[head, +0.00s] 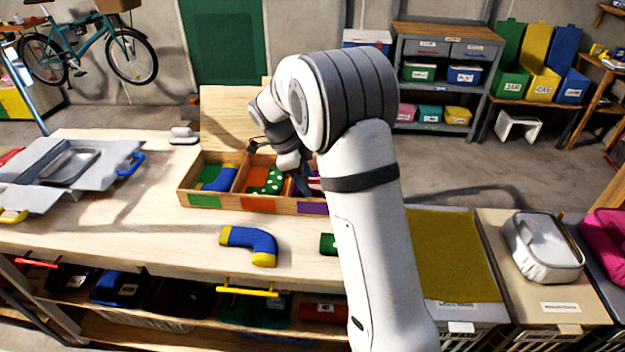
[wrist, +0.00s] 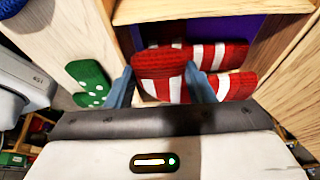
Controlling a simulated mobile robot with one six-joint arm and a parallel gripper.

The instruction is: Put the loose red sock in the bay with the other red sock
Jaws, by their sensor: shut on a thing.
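In the wrist view my gripper (wrist: 160,90) is shut on a red sock (wrist: 158,66), held between its two fingers. Another red sock with white stripes (wrist: 228,70) lies just beyond it, in the bay with the purple floor (wrist: 250,27). The held sock is over or in this bay; I cannot tell whether it touches the other sock or the floor. In the head view my gripper (head: 300,182) is at the purple-labelled right bay (head: 312,208), mostly hidden by my arm. A bit of red-and-white sock (head: 315,183) shows there.
A blue-and-yellow sock (head: 250,243) and a partly hidden green item (head: 328,244) lie on the table in front. A grey case (head: 70,165) stands at left.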

